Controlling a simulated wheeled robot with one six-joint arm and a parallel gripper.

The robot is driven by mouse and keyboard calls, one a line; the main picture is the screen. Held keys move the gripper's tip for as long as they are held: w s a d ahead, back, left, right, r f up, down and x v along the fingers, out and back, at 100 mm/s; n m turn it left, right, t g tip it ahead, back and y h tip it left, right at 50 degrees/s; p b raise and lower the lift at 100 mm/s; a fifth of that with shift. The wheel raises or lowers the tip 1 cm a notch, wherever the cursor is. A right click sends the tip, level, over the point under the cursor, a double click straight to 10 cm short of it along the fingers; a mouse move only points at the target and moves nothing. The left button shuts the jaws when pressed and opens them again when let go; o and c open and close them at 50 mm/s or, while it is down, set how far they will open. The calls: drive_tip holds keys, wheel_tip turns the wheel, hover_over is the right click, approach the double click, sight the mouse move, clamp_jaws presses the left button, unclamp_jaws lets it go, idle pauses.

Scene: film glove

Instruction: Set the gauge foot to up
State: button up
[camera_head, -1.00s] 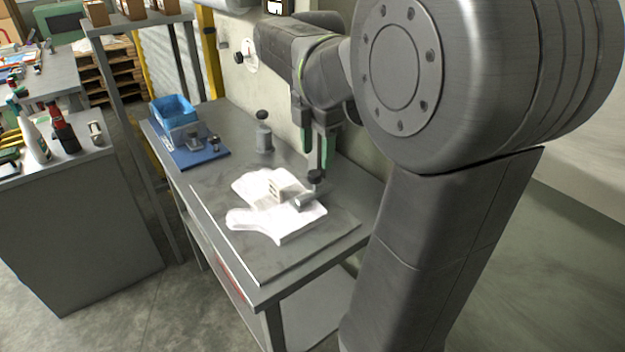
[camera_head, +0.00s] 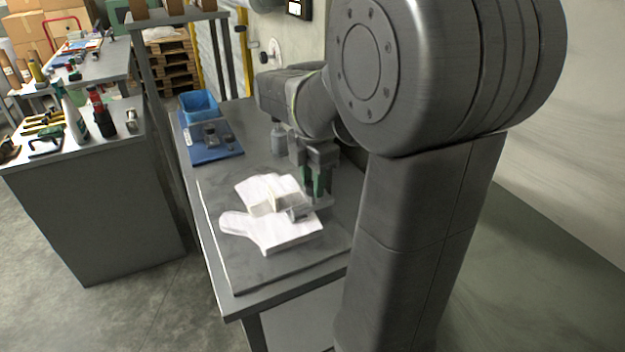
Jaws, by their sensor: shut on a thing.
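A white glove (camera_head: 262,232) lies flat on a dark plate (camera_head: 240,275) on the grey bench. The gauge foot (camera_head: 304,211), a small grey arm, reaches over the glove's right side beside the block. My gripper (camera_head: 312,186) points down at the gauge foot's right part. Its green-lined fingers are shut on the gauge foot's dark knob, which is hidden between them. I cannot tell from this angle whether the foot touches the glove.
A blue tray (camera_head: 213,147) with a blue bin (camera_head: 198,106) and small grey parts stands at the back left of the bench. A grey post (camera_head: 278,140) stands behind my gripper. A wall closes off the right. A cabinet (camera_head: 95,200) with bottles stands left.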

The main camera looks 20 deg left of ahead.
clamp_jaws()
wheel_tip(320, 180, up, 9)
drive_tip(key=p, duration=0.7)
drive_tip(key=shift+f, duration=0.2)
drive_tip(key=o, duration=0.7)
unclamp_jaws()
wheel_tip(320, 180, up, 14)
drive_tip(key=shift+f+p, duration=0.1)
drive_tip(key=shift+p, duration=0.2)
wheel_tip(320, 180, down, 14)
drive_tip(key=shift+f+b, duration=0.2)
drive_tip(key=shift+b, duration=0.25)
